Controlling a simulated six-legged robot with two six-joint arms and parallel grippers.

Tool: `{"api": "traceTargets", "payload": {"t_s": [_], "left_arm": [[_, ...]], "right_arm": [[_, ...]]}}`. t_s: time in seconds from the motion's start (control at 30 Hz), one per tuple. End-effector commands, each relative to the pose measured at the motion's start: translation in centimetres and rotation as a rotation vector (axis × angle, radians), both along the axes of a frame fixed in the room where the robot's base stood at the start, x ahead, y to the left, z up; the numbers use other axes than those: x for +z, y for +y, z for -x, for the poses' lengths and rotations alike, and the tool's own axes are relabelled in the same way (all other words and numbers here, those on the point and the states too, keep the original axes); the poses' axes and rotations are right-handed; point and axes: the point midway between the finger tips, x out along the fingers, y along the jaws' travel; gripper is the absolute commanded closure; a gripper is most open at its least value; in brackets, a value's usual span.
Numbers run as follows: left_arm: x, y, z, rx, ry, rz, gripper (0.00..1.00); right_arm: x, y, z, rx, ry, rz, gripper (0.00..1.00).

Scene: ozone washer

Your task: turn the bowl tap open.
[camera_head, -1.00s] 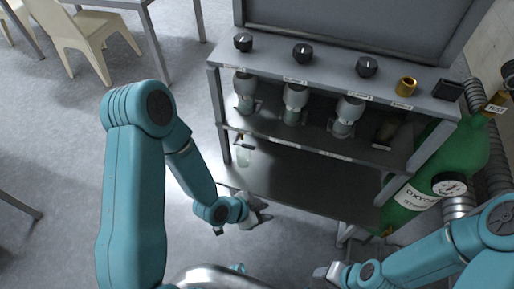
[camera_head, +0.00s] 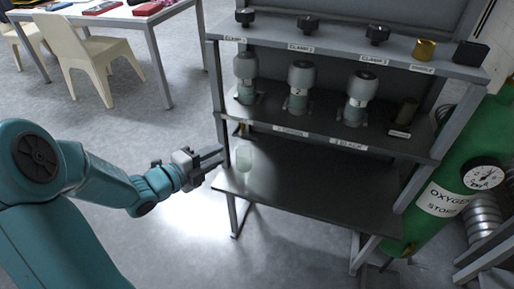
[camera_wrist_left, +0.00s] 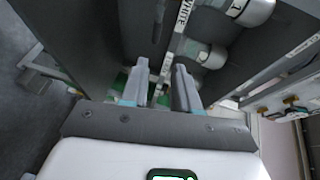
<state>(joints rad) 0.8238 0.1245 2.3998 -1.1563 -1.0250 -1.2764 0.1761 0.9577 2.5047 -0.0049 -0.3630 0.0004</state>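My left gripper (camera_head: 212,160) reaches in from the left in the head view, at the left edge of the rack's lower shelf (camera_head: 310,185). In the left wrist view its two fingers (camera_wrist_left: 160,90) stand apart, with no object clearly held. A pale translucent vessel (camera_head: 243,160), which may be the bowl, stands on the lower shelf just right of the fingertips. A small brass-coloured part (camera_head: 240,129) hangs under the middle shelf above it; I cannot tell whether it is the bowl tap. My right gripper is out of view.
Black knobs (camera_head: 376,34) and a brass knob (camera_head: 425,50) line the top shelf. Grey canisters (camera_head: 300,88) stand on the middle shelf. A green cylinder (camera_head: 428,205) with a gauge (camera_head: 484,177) stands at the right. The lower shelf's middle and right are clear.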

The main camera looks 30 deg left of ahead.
Motion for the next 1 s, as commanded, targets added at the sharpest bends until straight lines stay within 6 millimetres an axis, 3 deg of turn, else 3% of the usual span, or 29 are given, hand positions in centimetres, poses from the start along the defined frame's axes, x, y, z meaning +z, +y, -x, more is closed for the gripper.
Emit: {"api": "traceTargets", "payload": {"t_s": [0.17,0.7,1.0], "left_arm": [[-0.9,0.7,-0.6,0.020,0.004,0.000,0.70],[-3.1,-1.8,-12.1,0.013,0.006,0.001,0.70],[-3.6,-2.3,-15.2,0.016,0.006,0.002,0.70]], "right_arm": [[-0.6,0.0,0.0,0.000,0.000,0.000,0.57],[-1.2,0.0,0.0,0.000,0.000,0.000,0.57],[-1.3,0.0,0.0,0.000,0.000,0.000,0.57]]}}
